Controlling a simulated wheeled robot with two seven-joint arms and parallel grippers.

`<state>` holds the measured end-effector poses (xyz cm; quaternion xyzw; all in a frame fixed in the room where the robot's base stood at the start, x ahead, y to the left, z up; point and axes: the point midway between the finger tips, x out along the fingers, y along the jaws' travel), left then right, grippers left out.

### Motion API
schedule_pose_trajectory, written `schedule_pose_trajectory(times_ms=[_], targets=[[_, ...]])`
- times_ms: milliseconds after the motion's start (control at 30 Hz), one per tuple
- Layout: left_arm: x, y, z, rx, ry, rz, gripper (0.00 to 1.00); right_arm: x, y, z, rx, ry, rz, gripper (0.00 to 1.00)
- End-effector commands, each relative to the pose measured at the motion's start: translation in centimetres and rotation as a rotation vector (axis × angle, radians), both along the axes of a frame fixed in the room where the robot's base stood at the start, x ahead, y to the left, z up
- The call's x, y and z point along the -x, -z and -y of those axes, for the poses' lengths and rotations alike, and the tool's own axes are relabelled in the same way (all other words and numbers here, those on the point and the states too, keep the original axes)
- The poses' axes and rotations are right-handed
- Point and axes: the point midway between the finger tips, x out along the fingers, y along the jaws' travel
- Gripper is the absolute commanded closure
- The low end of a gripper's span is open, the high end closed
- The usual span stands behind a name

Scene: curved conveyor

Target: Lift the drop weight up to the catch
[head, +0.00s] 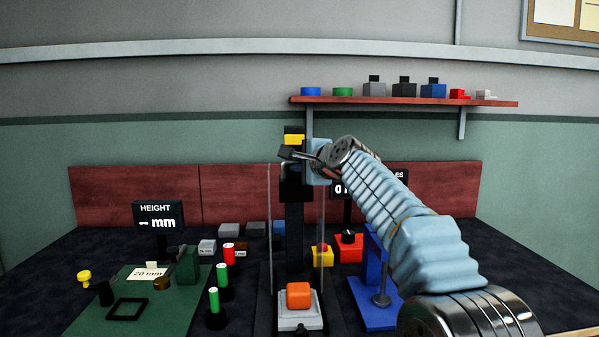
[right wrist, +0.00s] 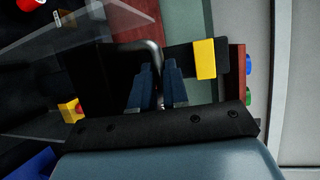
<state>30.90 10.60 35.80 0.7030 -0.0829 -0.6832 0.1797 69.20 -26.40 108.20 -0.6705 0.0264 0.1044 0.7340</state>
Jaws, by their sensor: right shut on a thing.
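The black drop weight (head: 291,187) is high on the black upright between two clear guards. The yellow catch (head: 294,140) sits at the top of this upright, just above the weight. It also shows in the right wrist view (right wrist: 204,58), right of the fingers. My right gripper (head: 300,155) is at the top of the tower. In the right wrist view its two blue fingers (right wrist: 157,88) are shut on a curved grey metal handle (right wrist: 150,52) at the black weight. Whether the weight touches the catch cannot be told. My left gripper is not in view.
An orange block (head: 299,295) rests on the grey anvil under the weight. A blue stand (head: 375,306) is right of the tower. A red shelf (head: 400,101) hangs behind.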

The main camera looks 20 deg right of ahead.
Motion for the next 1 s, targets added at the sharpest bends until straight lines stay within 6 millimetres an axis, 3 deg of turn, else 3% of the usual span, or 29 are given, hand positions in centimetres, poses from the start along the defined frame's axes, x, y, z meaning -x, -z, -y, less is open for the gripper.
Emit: schedule_pose_trajectory(times_ms=[267, 300, 467, 767, 1000], targets=[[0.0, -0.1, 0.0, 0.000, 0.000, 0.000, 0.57, 0.1, -0.9, 0.1, -0.002, 0.003, 0.021, 1.00], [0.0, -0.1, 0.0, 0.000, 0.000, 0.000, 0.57, 0.1, -0.9, 0.1, -0.002, 0.004, 0.021, 0.82], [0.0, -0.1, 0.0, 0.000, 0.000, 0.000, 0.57, 0.1, -0.8, 0.1, -0.002, 0.003, 0.019, 0.60], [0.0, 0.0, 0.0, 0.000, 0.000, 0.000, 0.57, 0.3, -0.7, 0.0, -0.003, 0.002, 0.016, 0.60], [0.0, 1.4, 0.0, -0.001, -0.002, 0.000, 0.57, 3.6, -1.0, 0.3, -0.004, -0.003, 0.019, 0.60]])
